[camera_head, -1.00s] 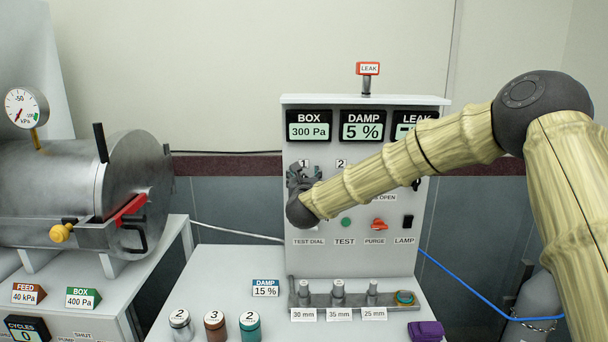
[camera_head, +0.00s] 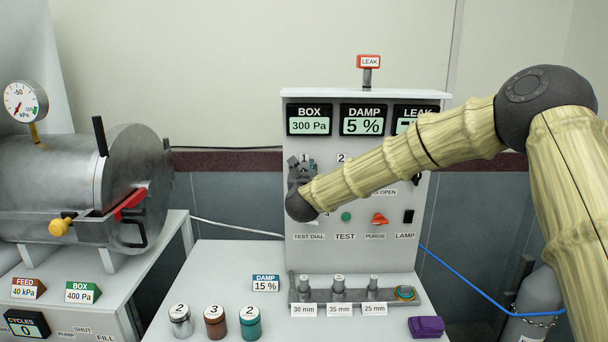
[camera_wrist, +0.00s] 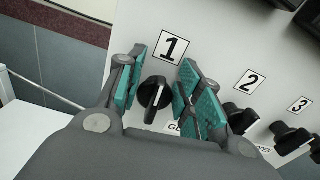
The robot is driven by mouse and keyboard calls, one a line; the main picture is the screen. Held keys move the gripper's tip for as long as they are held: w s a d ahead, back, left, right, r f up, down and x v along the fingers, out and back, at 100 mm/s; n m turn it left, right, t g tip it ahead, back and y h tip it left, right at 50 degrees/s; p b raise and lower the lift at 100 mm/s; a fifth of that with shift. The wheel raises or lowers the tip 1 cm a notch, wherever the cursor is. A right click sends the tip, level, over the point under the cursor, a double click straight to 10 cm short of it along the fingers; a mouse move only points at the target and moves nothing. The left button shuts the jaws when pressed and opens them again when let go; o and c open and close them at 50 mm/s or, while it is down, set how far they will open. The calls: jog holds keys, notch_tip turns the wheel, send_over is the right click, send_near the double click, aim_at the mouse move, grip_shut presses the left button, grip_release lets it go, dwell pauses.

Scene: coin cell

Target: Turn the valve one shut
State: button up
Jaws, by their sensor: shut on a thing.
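Valve one is a black round knob (camera_wrist: 154,93) with a white pointer line, on the white panel below the "1" label (camera_wrist: 171,47) in the wrist view. My gripper (camera_wrist: 160,88) has its teal-padded fingers on either side of this knob and is shut on it. In the head view my gripper (camera_head: 302,176) is at the panel under label 1, and my wrist hides the knob.
Knob 2 (camera_wrist: 240,117) and knob 3 (camera_wrist: 290,138) sit to the right of valve one. Displays above read BOX 300 Pa (camera_head: 310,121) and DAMP 5 % (camera_head: 363,121). A purge switch (camera_head: 379,219) and a lamp switch (camera_head: 408,216) are lower. Several jars and blocks stand on the bench.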

jog(key=shift+a+f+n+b, duration=0.35)
jog(key=shift+n+b, duration=1.05)
jog(key=shift+n, duration=1.4)
jog(key=shift+a+f+n+b, duration=0.35)
jog(key=shift+n+b, duration=1)
jog(key=shift+n, duration=1.45)
jog(key=shift+a+f+n+b, duration=0.3)
jog(key=shift+n+b, duration=1.1)
jog(key=shift+n, duration=1.4)
jog(key=shift+f, duration=0.1)
jog(key=o, duration=1)
jog(key=shift+d, duration=0.1)
